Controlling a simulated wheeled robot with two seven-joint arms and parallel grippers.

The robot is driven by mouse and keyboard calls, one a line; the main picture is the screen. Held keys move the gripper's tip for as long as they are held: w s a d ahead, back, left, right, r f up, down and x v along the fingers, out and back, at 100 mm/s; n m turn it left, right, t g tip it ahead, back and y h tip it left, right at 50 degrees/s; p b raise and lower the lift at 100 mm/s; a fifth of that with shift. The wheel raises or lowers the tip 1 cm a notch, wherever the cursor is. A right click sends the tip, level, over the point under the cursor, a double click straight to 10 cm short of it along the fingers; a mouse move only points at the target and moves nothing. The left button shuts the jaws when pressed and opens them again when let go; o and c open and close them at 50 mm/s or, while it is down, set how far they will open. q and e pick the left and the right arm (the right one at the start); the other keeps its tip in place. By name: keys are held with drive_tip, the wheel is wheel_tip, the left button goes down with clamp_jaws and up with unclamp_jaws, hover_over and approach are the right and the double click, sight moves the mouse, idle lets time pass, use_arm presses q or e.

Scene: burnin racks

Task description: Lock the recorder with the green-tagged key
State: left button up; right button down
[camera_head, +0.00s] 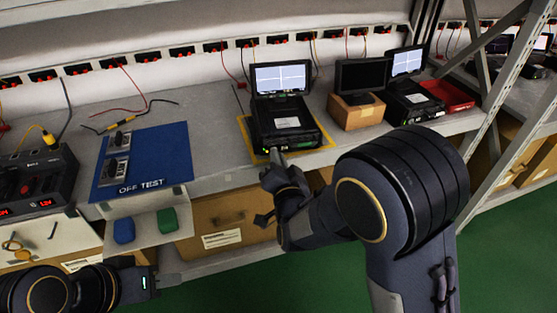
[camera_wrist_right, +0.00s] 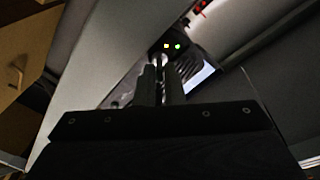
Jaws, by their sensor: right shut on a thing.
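The recorder (camera_head: 285,122) is a black case with a raised lit screen, on a yellow-edged mat on the bench. My right gripper (camera_head: 277,157) is at its front edge. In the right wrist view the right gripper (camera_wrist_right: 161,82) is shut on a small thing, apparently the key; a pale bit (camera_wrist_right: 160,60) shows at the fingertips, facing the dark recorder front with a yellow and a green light. No green tag shows there, and I cannot tell whether the key is in the lock. My left gripper (camera_head: 170,280) is low at the front left; its jaws are unclear.
A green piece (camera_head: 168,220) and a blue piece (camera_head: 124,231) lie on a pale surface below the blue mat (camera_head: 157,153). A cardboard box (camera_head: 355,114) with a dark screen stands right of the recorder, near another recorder (camera_head: 412,102) and a red tray (camera_head: 448,95). A rack post stands at right.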

drive_tip(key=n, duration=1.2)
drive_tip(key=shift+a, duration=0.25)
drive_tip(key=n+p, duration=0.1)
drive_tip(key=n, duration=0.4)
drive_tip(key=shift+a, duration=0.1)
drive_tip(key=shift+s+f+n, duration=0.1)
drive_tip(key=shift+n, duration=0.3)
drive_tip(key=c, duration=1.9)
unclamp_jaws()
